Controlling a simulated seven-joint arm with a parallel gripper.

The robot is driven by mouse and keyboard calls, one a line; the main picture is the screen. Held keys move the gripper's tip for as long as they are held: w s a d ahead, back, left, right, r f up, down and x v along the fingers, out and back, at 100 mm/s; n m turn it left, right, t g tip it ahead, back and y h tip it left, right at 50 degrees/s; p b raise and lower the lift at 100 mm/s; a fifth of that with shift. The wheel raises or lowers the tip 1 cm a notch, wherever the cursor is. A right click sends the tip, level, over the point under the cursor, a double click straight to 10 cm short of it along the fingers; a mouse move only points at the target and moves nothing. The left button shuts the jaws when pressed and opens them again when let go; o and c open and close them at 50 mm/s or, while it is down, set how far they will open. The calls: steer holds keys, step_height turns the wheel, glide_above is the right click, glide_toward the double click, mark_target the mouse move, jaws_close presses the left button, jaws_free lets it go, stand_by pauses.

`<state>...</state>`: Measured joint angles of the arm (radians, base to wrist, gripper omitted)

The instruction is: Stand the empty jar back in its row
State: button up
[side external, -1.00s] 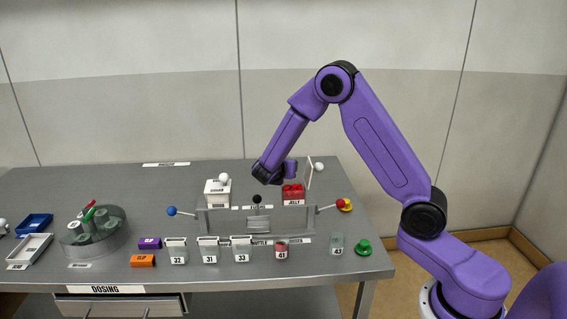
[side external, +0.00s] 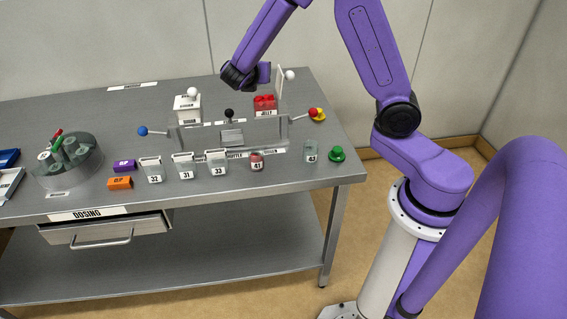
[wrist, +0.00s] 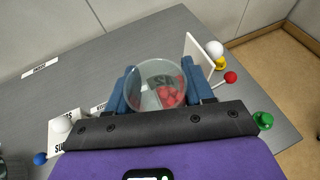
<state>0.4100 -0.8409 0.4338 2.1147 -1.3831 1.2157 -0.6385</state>
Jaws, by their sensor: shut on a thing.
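In the wrist view the blue fingers of my gripper (wrist: 158,92) are shut on a clear round jar (wrist: 150,75), one on each side of it. Red pieces show in or through its clear wall; I cannot tell which. In the side view my gripper (side external: 262,73) hangs just above the red-filled JELLY bin (side external: 265,106); the jar cannot be made out there. Along the table's front stand clear jars marked 32 (side external: 151,170), 31 (side external: 183,167) and 33 (side external: 217,163), then a small reddish jar 41 (side external: 257,162) and a clear jar 43 (side external: 311,153).
A white bin (side external: 187,109), a clear-walled frame (side external: 288,130) and levers with blue (side external: 142,131) and red (side external: 316,115) knobs stand behind the row. A round carousel (side external: 68,163) is at left.

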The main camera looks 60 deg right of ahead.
steer(key=s+a+n+t, duration=0.1)
steer(key=s+a, duration=0.1)
steer(key=s, duration=2)
glide_above(284, 159)
steer(key=shift+y, duration=0.3)
step_height(284, 159, down, 21)
steer(key=shift+r, duration=0.1)
steer(key=shift+f, duration=1.55)
steer(key=shift+f, duration=0.15)
steer(key=o, duration=1)
steer(key=shift+o, duration=0.2)
